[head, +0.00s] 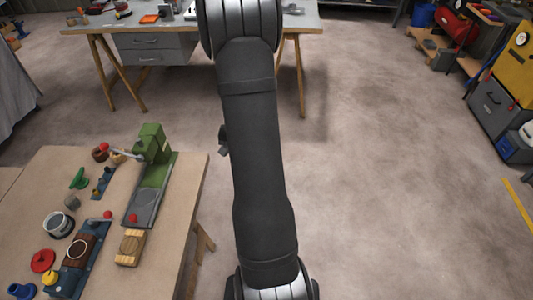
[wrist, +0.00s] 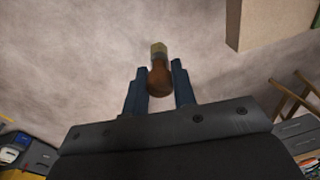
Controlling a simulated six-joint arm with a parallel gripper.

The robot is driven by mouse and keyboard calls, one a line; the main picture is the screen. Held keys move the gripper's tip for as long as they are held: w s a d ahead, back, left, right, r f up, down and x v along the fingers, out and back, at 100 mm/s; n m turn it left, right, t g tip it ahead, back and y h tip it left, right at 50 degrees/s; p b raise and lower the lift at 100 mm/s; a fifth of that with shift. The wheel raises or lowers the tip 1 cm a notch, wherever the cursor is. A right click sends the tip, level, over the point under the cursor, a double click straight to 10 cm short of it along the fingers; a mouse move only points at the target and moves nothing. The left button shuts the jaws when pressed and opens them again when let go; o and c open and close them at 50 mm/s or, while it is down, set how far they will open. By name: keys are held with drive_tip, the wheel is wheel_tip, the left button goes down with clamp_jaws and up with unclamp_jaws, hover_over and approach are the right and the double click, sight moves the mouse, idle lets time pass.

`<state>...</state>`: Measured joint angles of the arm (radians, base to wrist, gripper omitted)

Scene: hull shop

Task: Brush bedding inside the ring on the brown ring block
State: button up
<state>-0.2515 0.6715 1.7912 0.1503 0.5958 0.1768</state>
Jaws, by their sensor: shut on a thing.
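The brown ring block (head: 74,258) is on the workbench at the left of the head view. A pale ring (head: 78,249) lies on its top. My gripper (wrist: 159,67) shows only in the wrist view. It is shut on a brush (wrist: 160,77) with a reddish-brown handle and a pale tip pointing away from the gripper. Bare floor is behind the brush. A round grey pot (head: 58,222) stands beyond the block; I cannot tell if it holds bedding.
The workbench (head: 185,190) also carries a green press (head: 151,143), a wooden block (head: 130,247), a red round piece (head: 43,261) and a blue one (head: 21,290). A grey desk (head: 180,22) stands at the back. Open floor lies right of the workbench.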

drive_tip(key=s+a+r+g+y, duration=0.15)
drive_tip(key=s+a+r, duration=0.25)
drive_tip(key=s+a, duration=0.85)
drive_tip(key=s+a+r+y, duration=0.2)
drive_tip(key=s+a+r, duration=0.3)
drive_tip(key=a, duration=1.5)
drive_tip(key=s+a+r+g+y, duration=0.1)
drive_tip(key=s+a+r, duration=0.1)
drive_tip(key=s+a, duration=1.1)
wheel_tip(320, 180, down, 6)
drive_tip(key=w+a, duration=0.2)
drive_tip(key=a, duration=0.1)
drive_tip(key=shift+w+r, duration=0.25)
drive_tip(key=shift+w, duration=0.1)
drive_tip(key=shift+f, duration=0.75)
wheel_tip(320, 180, up, 7)
